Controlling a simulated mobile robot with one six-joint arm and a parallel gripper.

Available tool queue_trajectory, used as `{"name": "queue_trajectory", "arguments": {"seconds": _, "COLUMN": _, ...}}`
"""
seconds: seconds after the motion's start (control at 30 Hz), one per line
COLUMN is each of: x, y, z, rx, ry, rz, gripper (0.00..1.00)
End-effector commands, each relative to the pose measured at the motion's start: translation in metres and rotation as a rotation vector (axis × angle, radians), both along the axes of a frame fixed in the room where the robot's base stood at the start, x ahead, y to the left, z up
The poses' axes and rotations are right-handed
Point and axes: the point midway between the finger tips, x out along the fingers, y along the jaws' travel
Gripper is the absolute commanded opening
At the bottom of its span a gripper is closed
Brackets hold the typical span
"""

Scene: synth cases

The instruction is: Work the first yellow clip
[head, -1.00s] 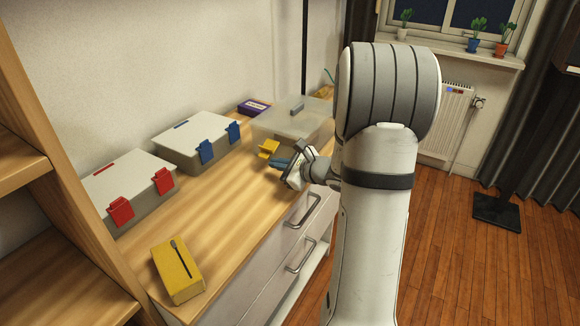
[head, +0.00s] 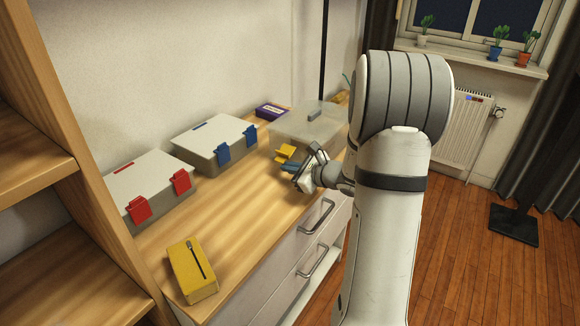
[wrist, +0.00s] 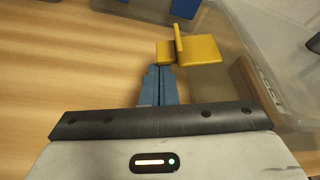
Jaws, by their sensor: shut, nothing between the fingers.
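A see-through box (head: 322,122) stands at the back of the wooden top. One yellow clip (head: 286,152) shows at its near side and sticks outward. In the wrist view the yellow clip (wrist: 203,50) has a flat plate, an upright ridge and a smaller block on the left. My gripper (head: 289,166) is in front of the clip, its blue fingers together with nothing between them. In the wrist view the gripper tips (wrist: 160,68) end right at the small block; I cannot tell whether they touch. My arm hides the box's right part.
A box with blue clips (head: 215,143) and a box with red clips (head: 148,187) stand to the left along the wall. A yellow pack (head: 192,270) lies near the front and a purple box (head: 271,112) at the back. The top's middle is clear.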

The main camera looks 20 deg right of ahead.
Motion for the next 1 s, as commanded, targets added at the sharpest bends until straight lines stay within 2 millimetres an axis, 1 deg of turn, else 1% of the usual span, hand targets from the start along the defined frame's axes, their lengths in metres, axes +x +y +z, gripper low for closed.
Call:
{"name": "queue_trajectory", "arguments": {"seconds": 0.37, "x": -0.002, "y": 0.002, "z": 0.010, "rx": 0.091, "ry": 0.060, "rz": 0.000, "gripper": 0.00}}
{"name": "queue_trajectory", "arguments": {"seconds": 0.6, "x": -0.003, "y": 0.005, "z": 0.024, "rx": 0.245, "ry": 0.163, "rz": 0.000, "gripper": 0.00}}
{"name": "queue_trajectory", "arguments": {"seconds": 0.83, "x": -0.004, "y": 0.005, "z": 0.031, "rx": 0.405, "ry": 0.268, "rz": -0.002, "gripper": 0.00}}
{"name": "queue_trajectory", "arguments": {"seconds": 1.0, "x": -0.004, "y": 0.006, "z": 0.036, "rx": 0.402, "ry": 0.266, "rz": -0.001, "gripper": 0.00}}
